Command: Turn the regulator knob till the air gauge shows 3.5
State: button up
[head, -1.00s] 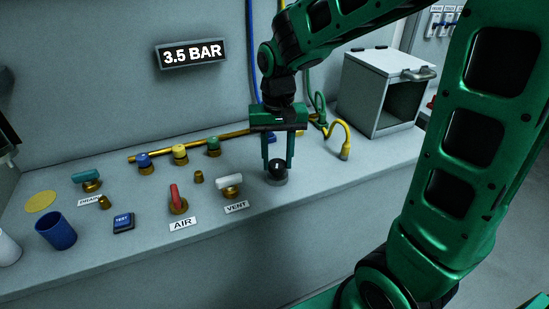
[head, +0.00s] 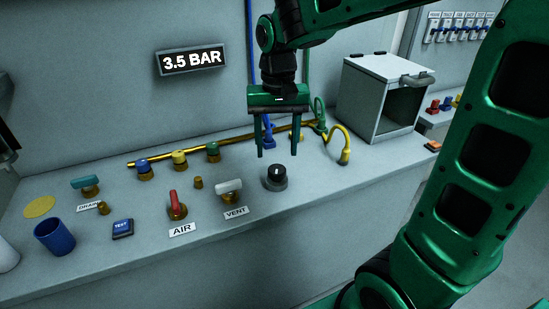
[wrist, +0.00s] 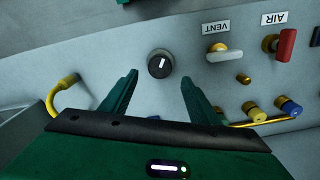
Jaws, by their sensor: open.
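The regulator knob (head: 276,177) is black with a white pointer mark and sits on a grey base on the bench. It also shows in the wrist view (wrist: 160,64), beyond the fingertips and between their lines. My gripper (head: 279,153) is open and empty, raised above and behind the knob, apart from it. Both fingers show in the wrist view (wrist: 159,75). The display (head: 192,60) on the back wall reads 3.5 BAR. No round air gauge dial is in view.
A red-handled AIR valve (head: 176,205), a white-handled VENT valve (head: 229,191) and a teal DRAIN valve (head: 87,186) stand left of the knob. An open grey box (head: 380,100) stands at right. A yellow hose (head: 345,145) curves nearby.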

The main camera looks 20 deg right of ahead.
aim_at(277, 168)
notch_tip(277, 168, up, 5)
dwell(0.3)
dwell(0.4)
jog(key=s+d+f+m, duration=0.1)
jog(key=s+d+f, duration=0.3)
jog(key=s+d, duration=0.4)
jog(key=s+d+f+m, duration=0.1)
jog(key=s+d+f, duration=0.3)
jog(key=s+d, duration=0.4)
jog(key=s, duration=0.6)
jog(key=shift+d+f+m, duration=0.3)
jog(key=shift+w+f, duration=0.25)
jog(key=shift+w, duration=0.4)
